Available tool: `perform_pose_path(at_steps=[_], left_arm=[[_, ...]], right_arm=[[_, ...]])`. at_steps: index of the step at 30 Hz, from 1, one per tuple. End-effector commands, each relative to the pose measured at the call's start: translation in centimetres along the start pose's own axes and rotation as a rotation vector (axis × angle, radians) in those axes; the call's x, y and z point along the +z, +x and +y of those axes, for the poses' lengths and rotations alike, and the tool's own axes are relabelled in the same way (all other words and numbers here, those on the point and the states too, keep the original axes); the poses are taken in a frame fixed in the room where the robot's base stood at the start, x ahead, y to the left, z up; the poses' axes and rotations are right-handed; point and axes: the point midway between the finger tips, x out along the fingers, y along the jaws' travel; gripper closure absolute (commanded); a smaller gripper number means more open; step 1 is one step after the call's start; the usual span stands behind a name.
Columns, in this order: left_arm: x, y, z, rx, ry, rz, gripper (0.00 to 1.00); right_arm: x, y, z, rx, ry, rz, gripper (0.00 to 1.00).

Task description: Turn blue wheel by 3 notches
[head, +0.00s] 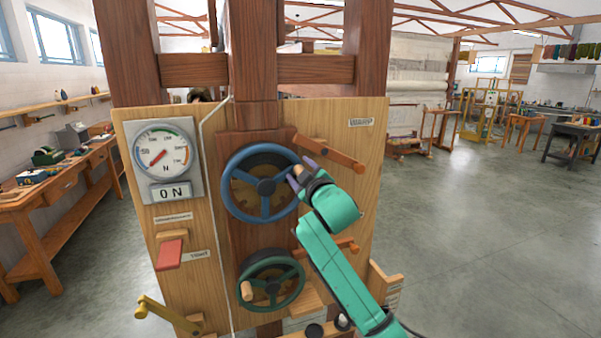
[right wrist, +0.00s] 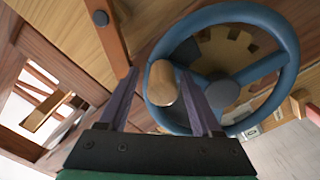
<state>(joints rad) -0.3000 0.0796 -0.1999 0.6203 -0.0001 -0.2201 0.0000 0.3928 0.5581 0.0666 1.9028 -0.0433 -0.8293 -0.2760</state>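The blue wheel (head: 228,176) is mounted upright on the wooden panel, above a dark green wheel (head: 272,262). It fills the upper right of the right wrist view (right wrist: 287,45), with spokes and a grey hub. A wooden handle knob (right wrist: 161,84) stands out from its rim, at the right side of the wheel in the head view. My right gripper (head: 301,175) is at that rim. In the right wrist view its two purple fingers (right wrist: 159,82) are apart, one on each side of the knob, with a gap visible on the left. My left gripper is not in view.
A dial gauge (head: 163,149) and an "ON" sign (head: 171,191) are left of the wheel. A wooden lever (head: 330,153) sits close above my right gripper, and an orange lever (head: 341,245) lies behind my arm. A red tab (head: 169,254) and yellow crank (head: 166,315) are lower left.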

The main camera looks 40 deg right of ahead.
Motion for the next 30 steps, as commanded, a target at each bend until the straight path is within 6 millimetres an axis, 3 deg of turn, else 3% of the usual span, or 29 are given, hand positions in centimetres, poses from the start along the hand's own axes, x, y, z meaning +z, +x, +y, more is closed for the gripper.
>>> perform_pose_path(at_steps=[7, 11, 26, 27, 30], left_arm=[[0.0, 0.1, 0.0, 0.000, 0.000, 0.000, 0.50], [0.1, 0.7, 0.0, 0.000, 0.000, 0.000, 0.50], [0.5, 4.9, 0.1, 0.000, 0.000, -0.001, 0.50], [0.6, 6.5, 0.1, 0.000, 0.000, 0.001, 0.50], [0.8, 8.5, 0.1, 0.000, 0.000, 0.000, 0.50]], right_arm=[[0.1, -0.1, -0.2, -0.002, 0.001, -0.002, 0.34], [0.3, -1.2, -0.3, -0.002, 0.000, -0.003, 0.34], [0.4, -12.1, -0.5, -0.001, 0.000, 0.001, 0.34], [0.7, -12.2, -0.7, 0.005, 0.006, 0.003, 0.34], [0.6, -12.9, -0.6, 0.007, 0.008, 0.003, 0.34]])
